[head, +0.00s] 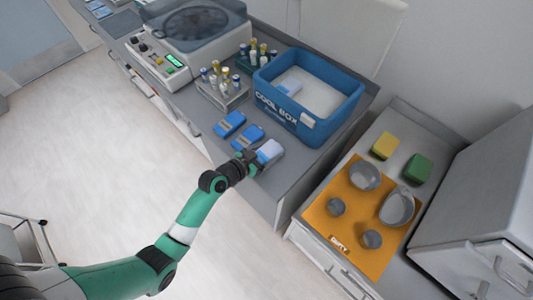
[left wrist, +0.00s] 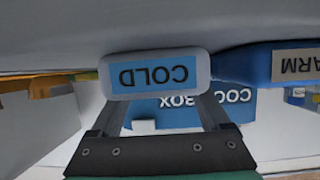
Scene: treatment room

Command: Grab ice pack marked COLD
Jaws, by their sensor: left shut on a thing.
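A white ice pack (head: 269,150) is at the front edge of the grey counter, right of two blue packs (head: 229,124) (head: 247,137). In the left wrist view the ice pack (left wrist: 155,76) has a blue label reading COLD, upside down. My left gripper (head: 253,158) is shut on it, with the fingers partly hidden behind it in the wrist view. I cannot tell whether it is lifted. A blue pack (left wrist: 262,64) beside it has a label partly cut off, reading ARM. My right gripper is not in view.
A blue cool box (head: 300,127) with a white pack inside stands behind the ice pack. Tube racks (head: 222,90) and a centrifuge (head: 195,25) stand farther left. A lower counter at right holds an orange mat (head: 345,228) with grey bowls, and yellow and green sponges (head: 418,168).

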